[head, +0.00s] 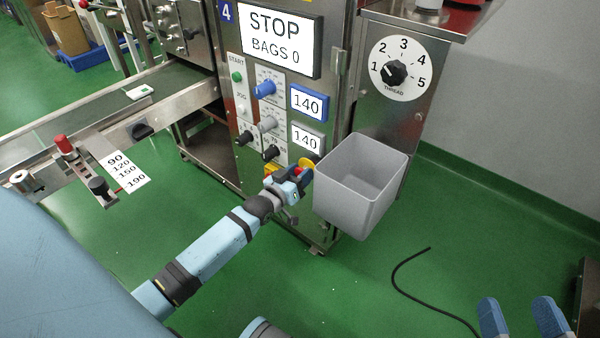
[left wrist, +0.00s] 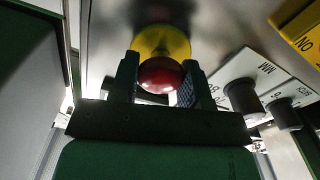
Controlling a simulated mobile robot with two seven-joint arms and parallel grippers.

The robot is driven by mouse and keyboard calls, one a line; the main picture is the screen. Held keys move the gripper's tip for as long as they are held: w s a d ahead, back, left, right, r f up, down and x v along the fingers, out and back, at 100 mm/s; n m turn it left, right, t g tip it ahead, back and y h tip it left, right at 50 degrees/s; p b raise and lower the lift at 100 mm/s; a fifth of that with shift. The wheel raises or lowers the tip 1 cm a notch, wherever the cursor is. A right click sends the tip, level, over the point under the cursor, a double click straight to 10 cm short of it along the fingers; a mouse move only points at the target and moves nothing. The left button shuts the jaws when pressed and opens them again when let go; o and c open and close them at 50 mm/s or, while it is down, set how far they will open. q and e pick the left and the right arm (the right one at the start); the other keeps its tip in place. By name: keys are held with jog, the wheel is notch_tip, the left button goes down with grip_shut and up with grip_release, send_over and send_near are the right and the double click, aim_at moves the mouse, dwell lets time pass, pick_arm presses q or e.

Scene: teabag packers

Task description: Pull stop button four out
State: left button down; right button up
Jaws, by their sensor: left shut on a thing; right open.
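The stop button is a red knob on a yellow round base, low on the front panel of machine four. In the left wrist view the red knob (left wrist: 160,75) sits between my two finger pads, with its yellow base (left wrist: 162,42) behind it against the panel. My left gripper (head: 301,174) is shut on the red knob; in the head view it covers most of it, and the yellow disc (head: 306,162) shows at the fingertips. My right gripper (head: 522,318) is open and empty at the lower right, above the floor.
A grey bin (head: 340,205) hangs close to the right of my left gripper. Panel knobs (head: 270,152) sit just above it. The display (head: 279,38) reads STOP, BAGS 0. A thread dial (head: 400,69) is at upper right. A black cable (head: 405,285) lies on the green floor.

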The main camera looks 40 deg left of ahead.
pick_arm(q)
jog(key=shift+s+r+p, duration=0.2)
jog(key=shift+p, duration=0.25)
jog(key=shift+s+f+p, duration=0.25)
jog(key=shift+p, duration=0.1)
jog(key=c, duration=1)
grip_release()
jog(key=shift+c, duration=0.2)
jog(key=o, duration=0.5)
jog(key=shift+c, duration=0.2)
jog(key=s+a+p, duration=0.1)
jog(key=s+p, duration=0.4)
jog(key=s, duration=0.9)
pick_arm(e)
jog(key=r+m, duration=0.1)
jog(key=s+r, duration=0.1)
jog(key=r, duration=0.1)
jog(key=r+m+t, duration=0.1)
jog(key=r, duration=0.1)
jog(key=shift+s+a+m, duration=0.3)
jog(key=shift+s, duration=0.1)
pick_arm(q)
jog(key=shift+a, duration=0.1)
